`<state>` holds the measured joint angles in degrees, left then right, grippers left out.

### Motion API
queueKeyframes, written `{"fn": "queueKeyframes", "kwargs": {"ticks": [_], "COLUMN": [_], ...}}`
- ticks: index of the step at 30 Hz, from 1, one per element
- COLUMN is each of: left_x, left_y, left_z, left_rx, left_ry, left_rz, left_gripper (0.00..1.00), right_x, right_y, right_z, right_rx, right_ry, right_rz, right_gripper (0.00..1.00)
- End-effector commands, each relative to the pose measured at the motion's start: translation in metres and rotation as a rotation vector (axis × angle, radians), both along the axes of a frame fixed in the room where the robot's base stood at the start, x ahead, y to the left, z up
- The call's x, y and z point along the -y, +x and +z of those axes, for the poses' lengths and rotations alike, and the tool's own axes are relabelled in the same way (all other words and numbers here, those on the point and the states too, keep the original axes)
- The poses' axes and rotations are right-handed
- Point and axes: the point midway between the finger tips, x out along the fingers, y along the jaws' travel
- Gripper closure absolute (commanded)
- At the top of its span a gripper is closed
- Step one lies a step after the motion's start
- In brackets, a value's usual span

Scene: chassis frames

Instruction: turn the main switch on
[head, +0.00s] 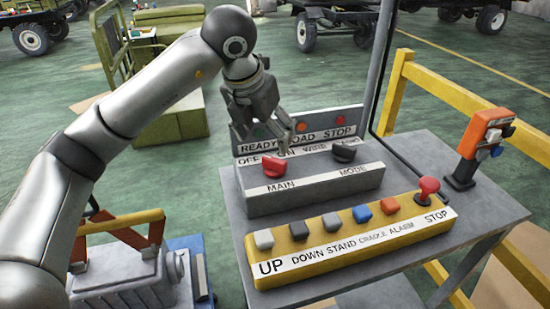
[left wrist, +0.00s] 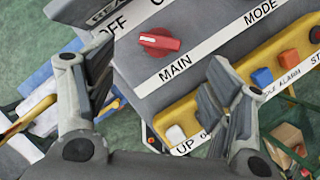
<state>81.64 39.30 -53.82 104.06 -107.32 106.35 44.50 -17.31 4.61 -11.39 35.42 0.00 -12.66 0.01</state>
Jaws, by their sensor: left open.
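The main switch is a red rotary knob (head: 274,166) above the MAIN label on a grey box, with OFF and ON lettering behind it. In the left wrist view the knob (left wrist: 160,41) lies roughly sideways, with a white mark at its left end, on the OFF side. My left gripper (head: 285,143) is above and behind the knob in the head view, apart from it. In the left wrist view its two fingers (left wrist: 160,62) are spread wide and empty, with the knob ahead between them. My right gripper is not in view.
A black MODE knob (head: 344,151) is to the right on the same grey box. A yellow button panel (head: 350,248) with a red STOP knob (head: 428,188) lies in front. An orange pendant (head: 482,140) stands on the table's right. A yellow rail (head: 460,90) runs behind.

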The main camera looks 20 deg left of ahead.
Motion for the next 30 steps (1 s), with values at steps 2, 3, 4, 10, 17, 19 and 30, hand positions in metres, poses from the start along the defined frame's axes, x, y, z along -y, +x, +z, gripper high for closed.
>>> {"fn": "queueKeyframes", "kwargs": {"ticks": [2,3,4,10,17,19,30], "left_x": [0.001,0.001,0.002,0.005,0.007,0.007,0.007], "left_y": [0.004,0.007,0.009,0.023,0.034,0.035,0.035], "left_z": [-0.012,-0.019,-0.025,-0.059,-0.082,-0.086,-0.087], "left_rx": [-0.005,-0.005,-0.006,-0.004,0.0,0.0,0.001], "left_ry": [0.001,0.001,0.001,0.0,-0.001,0.0,0.0], "left_rz": [0.001,0.001,0.002,0.0,0.0,-0.001,-0.001], "left_gripper": [0.25,0.25,0.25,0.25,0.25,0.25,0.37], "right_x": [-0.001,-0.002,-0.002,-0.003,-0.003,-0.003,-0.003], "right_y": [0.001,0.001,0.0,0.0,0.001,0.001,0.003], "right_z": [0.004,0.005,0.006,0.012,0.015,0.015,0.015], "right_rx": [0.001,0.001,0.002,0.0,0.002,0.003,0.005], "right_ry": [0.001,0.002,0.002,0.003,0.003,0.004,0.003], "right_rz": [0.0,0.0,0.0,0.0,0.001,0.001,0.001], "right_gripper": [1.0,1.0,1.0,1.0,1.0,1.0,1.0]}}
